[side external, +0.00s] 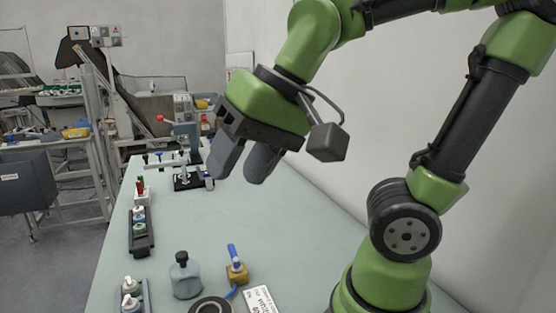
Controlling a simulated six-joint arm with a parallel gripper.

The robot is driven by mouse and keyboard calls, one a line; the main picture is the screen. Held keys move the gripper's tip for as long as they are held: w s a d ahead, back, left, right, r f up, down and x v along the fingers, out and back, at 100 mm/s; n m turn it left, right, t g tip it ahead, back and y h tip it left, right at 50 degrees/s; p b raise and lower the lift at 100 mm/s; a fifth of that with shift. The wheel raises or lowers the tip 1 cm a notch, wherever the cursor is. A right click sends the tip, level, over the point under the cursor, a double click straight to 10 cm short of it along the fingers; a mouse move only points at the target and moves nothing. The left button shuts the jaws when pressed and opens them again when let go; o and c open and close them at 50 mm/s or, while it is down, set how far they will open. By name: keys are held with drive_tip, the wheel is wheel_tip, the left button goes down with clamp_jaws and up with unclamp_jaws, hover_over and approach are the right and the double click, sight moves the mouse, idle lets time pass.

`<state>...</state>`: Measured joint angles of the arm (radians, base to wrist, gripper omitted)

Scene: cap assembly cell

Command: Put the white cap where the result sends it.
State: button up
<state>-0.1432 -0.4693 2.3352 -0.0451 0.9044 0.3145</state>
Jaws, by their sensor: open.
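My gripper (239,178) is open and empty, with its fingers pointing down, high above the table. Small whitish cap-like pieces (130,283) stand in a grey tray (146,297) at the near left edge, cut off by the frame. Farther back, a dark tray (140,244) holds more small pieces, one with a pale top (139,212). I cannot tell which piece is the task's white cap. A white card with printed text (260,302) lies at the front; its text is unreadable. No result is readable.
A grey bottle with a black top (185,276) stands near the front. Beside it are a yellow block with a blue handle (237,271) and a dark round piece (209,306). A bench device (185,180) stands at the back. The table's middle is clear; a wall runs along the right.

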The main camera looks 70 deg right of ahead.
drive_tip(key=shift+n+t, duration=0.9)
drive_tip(key=shift+s+d, duration=0.35)
drive_tip(key=shift+s, duration=0.3)
drive_tip(key=shift+s+d, duration=0.4)
drive_tip(key=shift+s, duration=0.2)
drive_tip(key=shift+s+d, duration=0.35)
drive_tip(key=shift+s, duration=0.3)
